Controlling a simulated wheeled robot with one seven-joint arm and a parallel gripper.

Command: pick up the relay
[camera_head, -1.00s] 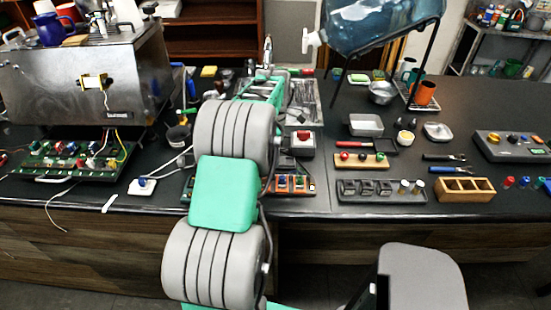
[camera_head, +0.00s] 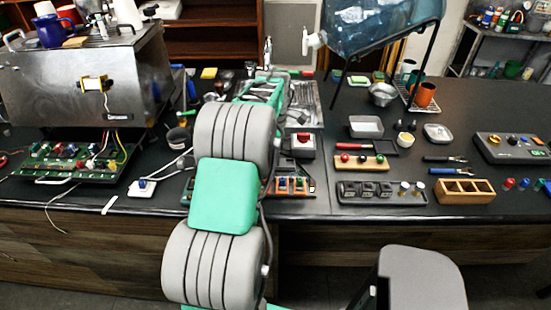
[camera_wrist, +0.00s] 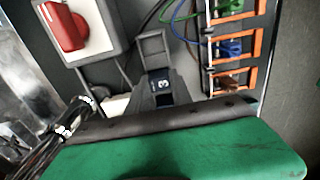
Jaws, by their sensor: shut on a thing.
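My gripper (camera_wrist: 155,72) shows in the wrist view, its grey fingers closed around a small dark block with a white "3" on it, the relay (camera_wrist: 162,87). Much of the block is hidden between the fingers. In the head view my arm covers the gripper and the held relay. Several similar black blocks (camera_head: 368,188) sit in a dark tray (camera_head: 411,198) to the right of the arm in the head view.
Beside the gripper in the wrist view are a red switch on a pale box (camera_wrist: 67,25) at left and orange-framed slots (camera_wrist: 236,45) with coloured wires at right.

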